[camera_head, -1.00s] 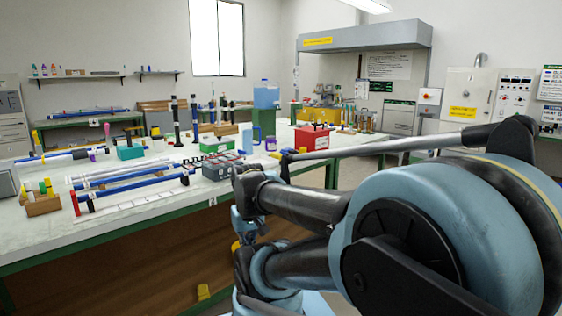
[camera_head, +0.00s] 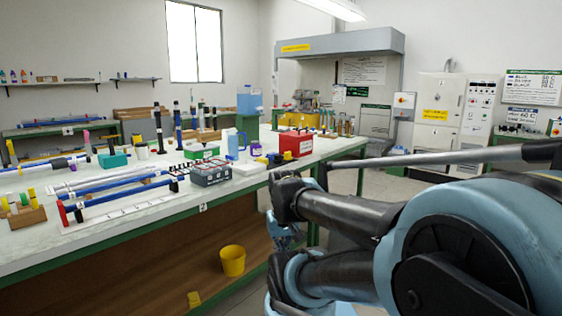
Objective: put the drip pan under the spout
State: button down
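A blue-tinted tank (camera_head: 249,103) stands on a green stand (camera_head: 243,133) at the back of the long bench; I cannot make out a spout on it at this size. I cannot identify a drip pan for certain. A yellow tub (camera_head: 232,261) sits low under the bench's front edge, apart from the tank.
The long bench (camera_head: 120,213) holds blue rods (camera_head: 118,193) on a rack, a grey case (camera_head: 210,173), a red box (camera_head: 296,144) and a pale blue jug (camera_head: 235,145). Open floor (camera_head: 385,187) shows beyond the bench's right end.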

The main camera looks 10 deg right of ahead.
aim_at(246, 167)
jog(key=z, duration=0.05)
jog(key=i, duration=1)
